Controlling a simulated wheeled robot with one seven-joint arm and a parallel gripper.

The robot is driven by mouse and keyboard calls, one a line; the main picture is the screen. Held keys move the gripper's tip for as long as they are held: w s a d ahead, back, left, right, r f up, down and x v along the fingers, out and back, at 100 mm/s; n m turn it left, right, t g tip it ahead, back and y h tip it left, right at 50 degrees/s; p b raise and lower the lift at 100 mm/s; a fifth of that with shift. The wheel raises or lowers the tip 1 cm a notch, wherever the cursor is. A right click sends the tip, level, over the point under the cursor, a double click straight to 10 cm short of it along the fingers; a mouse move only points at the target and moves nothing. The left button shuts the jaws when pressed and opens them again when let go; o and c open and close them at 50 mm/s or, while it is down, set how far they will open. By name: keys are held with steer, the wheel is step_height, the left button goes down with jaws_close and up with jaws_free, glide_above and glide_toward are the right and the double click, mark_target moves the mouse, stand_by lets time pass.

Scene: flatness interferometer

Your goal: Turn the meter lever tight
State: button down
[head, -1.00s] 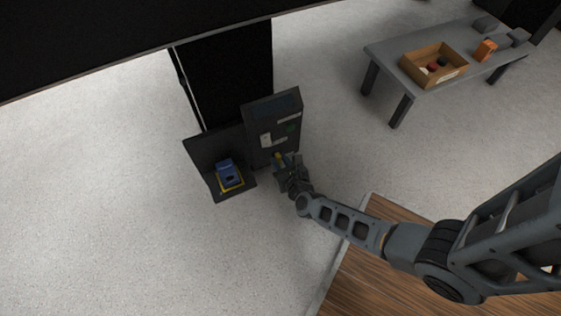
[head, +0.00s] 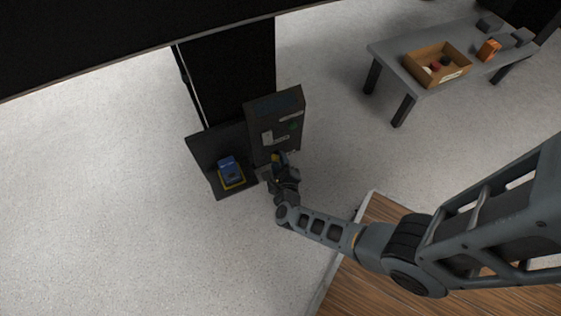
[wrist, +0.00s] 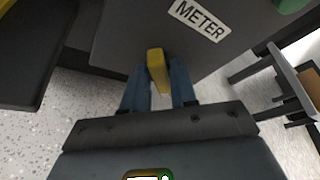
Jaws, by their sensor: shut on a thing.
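The meter lever (wrist: 157,68) is a yellow bar on the front of a dark grey box (wrist: 125,35), below a white label reading METER (wrist: 199,19). In the wrist view my gripper (wrist: 158,92) has a blue finger on each side of the lever and is shut on it. In the head view my gripper (head: 281,172) is at the lower front of the dark box (head: 275,125). A bit of yellow (head: 275,157) shows at the gripper there. How tight the lever sits cannot be told.
A blue device (head: 230,171) on a yellow-edged base stands on a dark shelf left of the box. A grey table (head: 395,62) at the upper right holds a wooden tray (head: 462,66) and an orange block (head: 488,50). The floor between is clear.

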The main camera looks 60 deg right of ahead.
steer(key=n+h+b, duration=0.1)
steer(key=n, duration=0.1)
steer(key=n+h+b, duration=0.1)
steer(key=n, duration=0.1)
steer(key=f+n+h+b, duration=0.1)
steer(key=n, duration=0.2)
steer(key=shift+w+a, duration=0.1)
steer(key=shift+a, duration=0.15)
steer(key=shift+h, duration=0.3)
stand_by(0.3)
steer(key=c, duration=1.1)
jaws_free()
steer(key=shift+p+v, duration=0.3)
steer(key=shift+v, duration=3.6)
